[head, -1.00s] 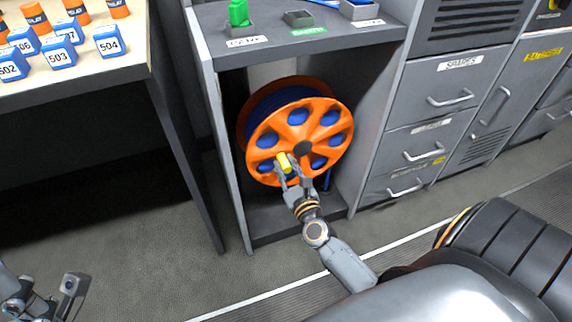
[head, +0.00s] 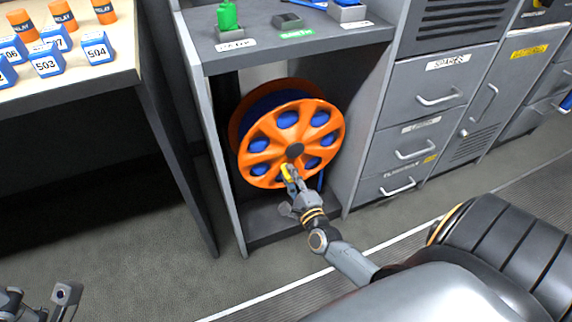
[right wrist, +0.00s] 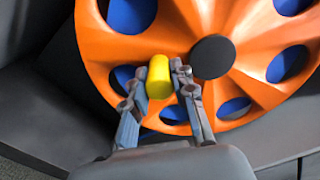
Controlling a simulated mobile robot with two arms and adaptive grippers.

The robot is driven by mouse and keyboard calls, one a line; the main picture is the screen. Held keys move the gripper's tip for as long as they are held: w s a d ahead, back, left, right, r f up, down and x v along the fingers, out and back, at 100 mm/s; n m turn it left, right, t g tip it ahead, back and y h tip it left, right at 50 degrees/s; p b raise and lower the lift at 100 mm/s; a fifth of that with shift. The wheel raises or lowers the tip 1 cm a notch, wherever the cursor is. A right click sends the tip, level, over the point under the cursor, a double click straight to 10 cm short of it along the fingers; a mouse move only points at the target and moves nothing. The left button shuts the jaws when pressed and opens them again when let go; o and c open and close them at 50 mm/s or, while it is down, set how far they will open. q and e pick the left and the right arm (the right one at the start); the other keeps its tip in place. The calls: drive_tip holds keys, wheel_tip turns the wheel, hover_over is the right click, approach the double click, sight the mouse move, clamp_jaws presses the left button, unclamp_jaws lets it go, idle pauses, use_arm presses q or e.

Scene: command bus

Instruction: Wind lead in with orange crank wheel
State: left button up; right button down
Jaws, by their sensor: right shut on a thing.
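The orange crank wheel (head: 259,148) stands upright in the open bay of a grey cabinet, with a dark hub at its middle. Blue lead (head: 288,119) shows through its round holes, and a blue strand (head: 321,180) hangs at its lower right. The yellow crank handle (head: 286,172) is just below the hub. My right gripper (head: 289,181) is shut on this handle. In the right wrist view the fingers (right wrist: 160,92) lie on both sides of the yellow handle (right wrist: 159,77). My left gripper (head: 42,299) is at the lower left, partly cut off, away from the wheel.
The cabinet's side walls (head: 206,150) and top shelf (head: 260,51) enclose the wheel closely. Drawers (head: 411,148) stand to the right. The floor in front is clear.

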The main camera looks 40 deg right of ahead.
drive_tip(key=shift+s+d+f+n+p, duration=0.1)
drive_tip(key=shift+d+n+p, duration=0.15)
drive_tip(key=shift+n, duration=0.4)
drive_tip(key=shift+s+d+f+n+p, duration=0.15)
drive_tip(key=shift+d+n, duration=0.25)
drive_tip(key=shift+n, duration=0.2)
drive_tip(key=shift+s+d+f+n+p, duration=0.15)
drive_tip(key=shift+d+n, duration=0.15)
drive_tip(key=shift+n, duration=0.35)
drive_tip(key=shift+w, duration=0.1)
drive_tip(key=c, duration=1.1)
unclamp_jaws()
drive_tip(key=v, duration=1.2)
